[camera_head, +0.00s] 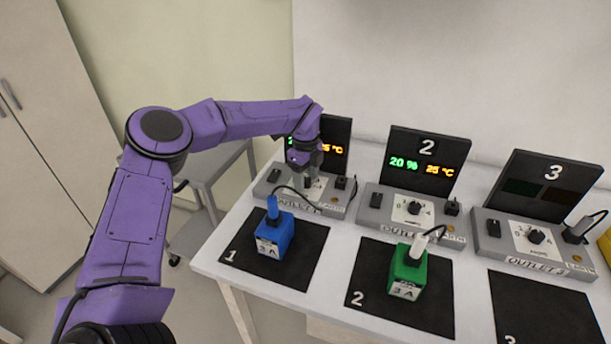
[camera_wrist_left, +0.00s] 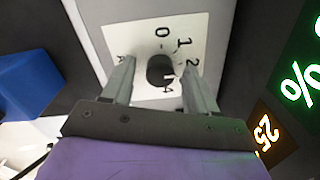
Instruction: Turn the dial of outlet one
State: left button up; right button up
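The black dial of outlet one (camera_wrist_left: 161,69) sits on a white plate with numbers around it in the left wrist view. In the head view my left gripper (camera_head: 306,172) points down at outlet one's grey box (camera_head: 268,183) and mostly hides the dial. In the left wrist view the two fingers of my left gripper (camera_wrist_left: 158,76) are apart, one on each side of the dial, with gaps between them and it. I cannot tell how far down they reach. Outlet one's screen (camera_head: 338,132) is lit and partly covered by my left arm. My right gripper is not in view.
A blue block (camera_head: 275,238) with a plug stands on mat 1, and a green block (camera_head: 407,272) on mat 2. Outlet two (camera_head: 412,208) is lit; outlet three (camera_head: 535,243) has a dark screen. Cables loop by the boxes. A grey cart (camera_head: 208,170) stands behind the arm.

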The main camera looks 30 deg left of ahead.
pick_arm(q)
jog(key=c, duration=0.9)
jog(key=shift+m, duration=0.3)
jog(key=m, duration=0.3)
jog(key=shift+r+m, duration=0.1)
jog(key=shift+m, duration=2)
jog(key=o, duration=1)
